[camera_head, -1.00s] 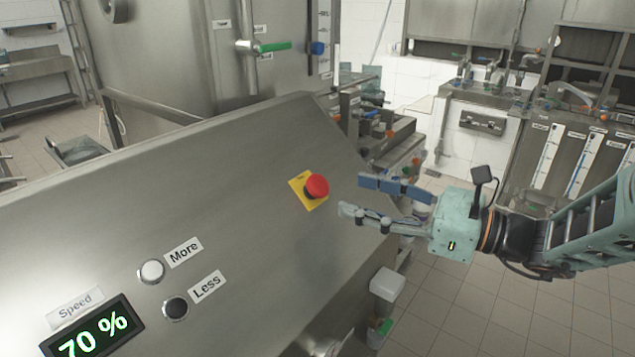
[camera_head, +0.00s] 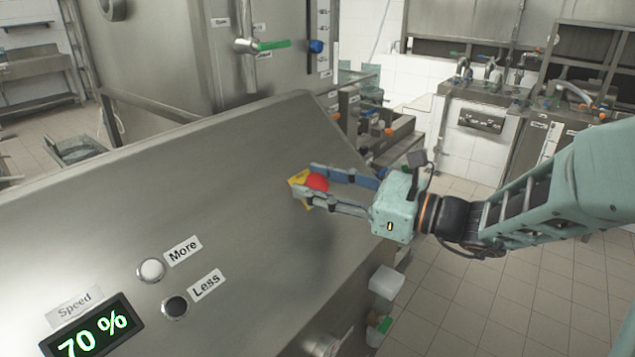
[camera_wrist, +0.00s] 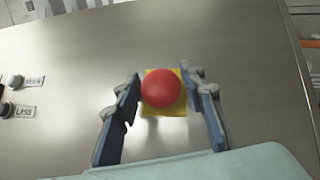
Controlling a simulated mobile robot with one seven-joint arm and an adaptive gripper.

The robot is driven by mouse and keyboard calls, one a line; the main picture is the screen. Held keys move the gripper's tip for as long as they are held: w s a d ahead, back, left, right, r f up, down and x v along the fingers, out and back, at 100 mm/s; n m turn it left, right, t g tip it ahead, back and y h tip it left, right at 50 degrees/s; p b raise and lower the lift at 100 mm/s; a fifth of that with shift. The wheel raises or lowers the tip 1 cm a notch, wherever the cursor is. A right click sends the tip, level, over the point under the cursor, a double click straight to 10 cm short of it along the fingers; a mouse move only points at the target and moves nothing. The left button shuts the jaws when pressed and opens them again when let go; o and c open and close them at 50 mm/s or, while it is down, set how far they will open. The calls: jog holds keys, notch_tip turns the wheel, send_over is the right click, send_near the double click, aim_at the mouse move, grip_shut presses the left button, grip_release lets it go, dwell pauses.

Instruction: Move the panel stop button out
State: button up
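The red mushroom-shaped stop button (camera_head: 317,182) sits on a yellow square plate (camera_head: 298,178) on the sloping steel panel. In the wrist view, the red button (camera_wrist: 161,88) lies between the fingertips, with the yellow plate (camera_wrist: 178,107) behind it. My gripper (camera_head: 305,178) has its fingers on either side of the button. It is open, and in the wrist view (camera_wrist: 163,91) a gap shows between the button and each finger, narrower on the left. Part of the plate is hidden by the fingers in the head view.
The steel panel (camera_head: 190,190) also carries a white More button (camera_head: 151,269), a black Less button (camera_head: 175,307) and a speed display (camera_head: 95,328) reading 70 %. The panel around the stop button is bare. A valve with a green handle (camera_head: 273,44) stands behind.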

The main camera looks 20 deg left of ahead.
grip_shut()
jog(key=shift+s+d+r+p, duration=0.1)
jog(key=shift+d+r+p, duration=0.2)
jog(key=shift+r+p, duration=0.25)
jog(key=shift+f, duration=0.15)
jog(key=shift+o, duration=2.2)
grip_release()
jog(key=shift+d, duration=0.1)
jog(key=v, duration=1.2)
